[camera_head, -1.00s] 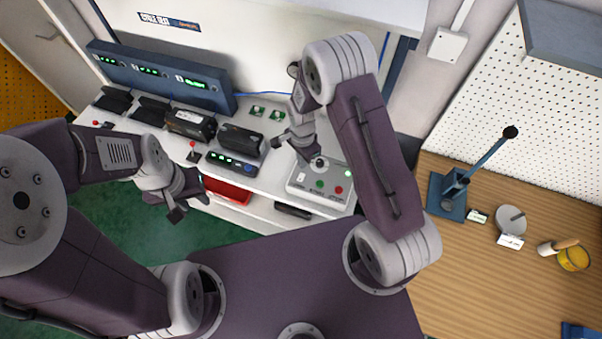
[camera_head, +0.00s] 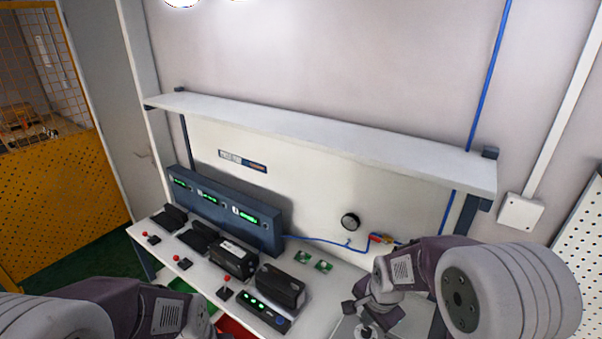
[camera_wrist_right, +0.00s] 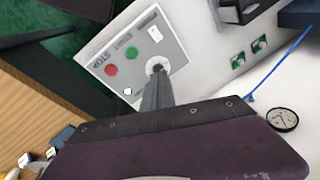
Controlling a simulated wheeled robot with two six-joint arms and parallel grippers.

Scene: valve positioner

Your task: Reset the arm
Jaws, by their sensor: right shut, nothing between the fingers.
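My right gripper (camera_head: 362,312) is shut and empty, just above a grey control box (camera_head: 343,330) at the bottom of the head view. In the right wrist view the control box (camera_wrist_right: 190,50) carries a green button (camera_wrist_right: 132,53), a red button (camera_wrist_right: 111,71), a small white-lit button (camera_wrist_right: 127,91) and a white switch (camera_wrist_right: 155,34). The shut fingers (camera_wrist_right: 158,82) point at the round black-and-white knob (camera_wrist_right: 158,65); I cannot tell whether they touch it. My left arm enters at the lower left of the head view, its gripper cut off below.
A white bench holds several black devices (camera_head: 280,288), red-topped joysticks (camera_head: 227,278) and a blue display unit (camera_head: 225,212) with green readouts. A shelf (camera_head: 320,130) spans above. A round gauge (camera_head: 350,221) and blue tubing are on the back panel behind my right gripper.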

